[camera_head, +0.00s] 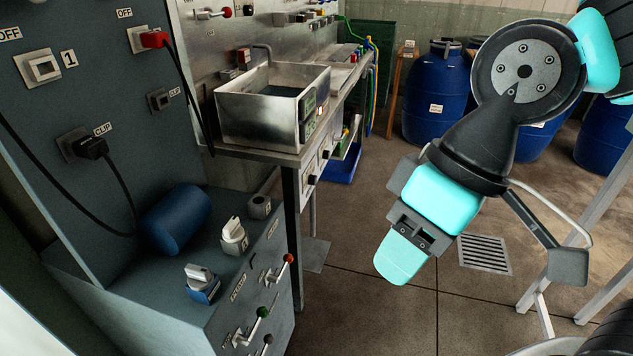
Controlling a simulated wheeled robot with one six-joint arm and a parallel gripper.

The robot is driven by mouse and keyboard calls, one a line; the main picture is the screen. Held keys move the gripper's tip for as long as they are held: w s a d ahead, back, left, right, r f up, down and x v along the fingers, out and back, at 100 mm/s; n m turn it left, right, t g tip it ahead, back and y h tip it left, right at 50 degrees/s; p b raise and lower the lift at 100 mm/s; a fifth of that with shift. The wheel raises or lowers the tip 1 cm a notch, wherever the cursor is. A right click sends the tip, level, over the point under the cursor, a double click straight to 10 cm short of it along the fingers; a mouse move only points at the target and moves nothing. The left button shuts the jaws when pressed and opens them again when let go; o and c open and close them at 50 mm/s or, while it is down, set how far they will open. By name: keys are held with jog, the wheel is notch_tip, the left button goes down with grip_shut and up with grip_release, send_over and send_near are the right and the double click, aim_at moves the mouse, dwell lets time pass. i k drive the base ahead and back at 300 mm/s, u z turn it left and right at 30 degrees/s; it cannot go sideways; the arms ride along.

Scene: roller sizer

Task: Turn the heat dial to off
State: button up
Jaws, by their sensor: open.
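My gripper (405,252), with a cyan tip, hangs over the open floor right of the steel bath, pointing down and to the left. It is open, and I see nothing held in it. It is apart from the bench and the control panels. I cannot tell for sure which control is the heat dial. A steel bath (248,118) on the bench has a small control panel (308,104) on its right end. Dark knobs (326,154) sit on the bench front below. The markings there are too small to read.
A grey cabinet at left carries a blue cylinder (176,218), white-topped switches (233,236) and levers with red (289,258) and green (263,311) knobs. Black cables hang from its back panel. Blue barrels (436,95) stand behind. The middle floor is clear around a drain grate (484,253).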

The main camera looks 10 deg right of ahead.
aim_at(313, 179)
jog(key=z, duration=0.5)
jog(key=i, duration=0.9)
jog(key=z, duration=0.3)
